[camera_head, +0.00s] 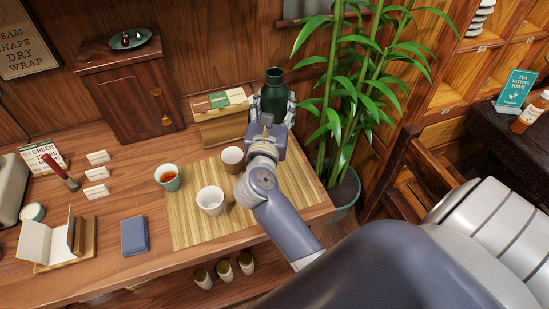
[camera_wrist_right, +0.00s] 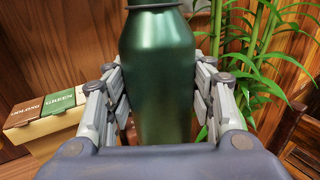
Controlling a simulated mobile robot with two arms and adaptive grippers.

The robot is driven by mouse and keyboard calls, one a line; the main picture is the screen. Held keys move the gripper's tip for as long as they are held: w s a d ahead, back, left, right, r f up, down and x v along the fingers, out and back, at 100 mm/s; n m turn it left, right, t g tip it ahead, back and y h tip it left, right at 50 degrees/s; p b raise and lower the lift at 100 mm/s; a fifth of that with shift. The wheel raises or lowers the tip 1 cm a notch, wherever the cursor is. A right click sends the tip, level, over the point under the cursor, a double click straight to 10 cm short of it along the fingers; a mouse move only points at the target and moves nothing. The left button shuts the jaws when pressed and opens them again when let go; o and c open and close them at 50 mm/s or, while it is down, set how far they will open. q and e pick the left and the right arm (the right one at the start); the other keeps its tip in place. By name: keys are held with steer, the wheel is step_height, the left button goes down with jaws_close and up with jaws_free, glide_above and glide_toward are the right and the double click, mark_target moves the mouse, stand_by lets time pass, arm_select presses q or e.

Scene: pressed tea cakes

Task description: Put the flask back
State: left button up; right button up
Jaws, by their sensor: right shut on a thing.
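The dark green flask (camera_head: 273,97) is upright near the back right of the wooden table in the head view. In the right wrist view the flask (camera_wrist_right: 158,75) stands between the two fingers, and its top is cut off by the frame. My right gripper (camera_head: 272,108) is shut on the flask, one finger on each side of its body. The flask's base is hidden behind my gripper and wrist, so I cannot tell whether it touches the table. My left gripper is not in view.
A wooden box (camera_head: 220,127) with labels stands left of the flask. A potted bamboo (camera_head: 345,193) stands close on the right.

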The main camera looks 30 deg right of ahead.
steer(key=shift+w+f, duration=0.2)
steer(key=shift+f, duration=0.05)
step_height(320, 180, down, 6)
steer(key=shift+r, duration=0.1)
steer(key=shift+f, duration=1.8)
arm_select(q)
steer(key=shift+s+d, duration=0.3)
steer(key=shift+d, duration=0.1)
arm_select(e)
steer(key=shift+f, duration=0.15)
steer(key=o, duration=1.4)
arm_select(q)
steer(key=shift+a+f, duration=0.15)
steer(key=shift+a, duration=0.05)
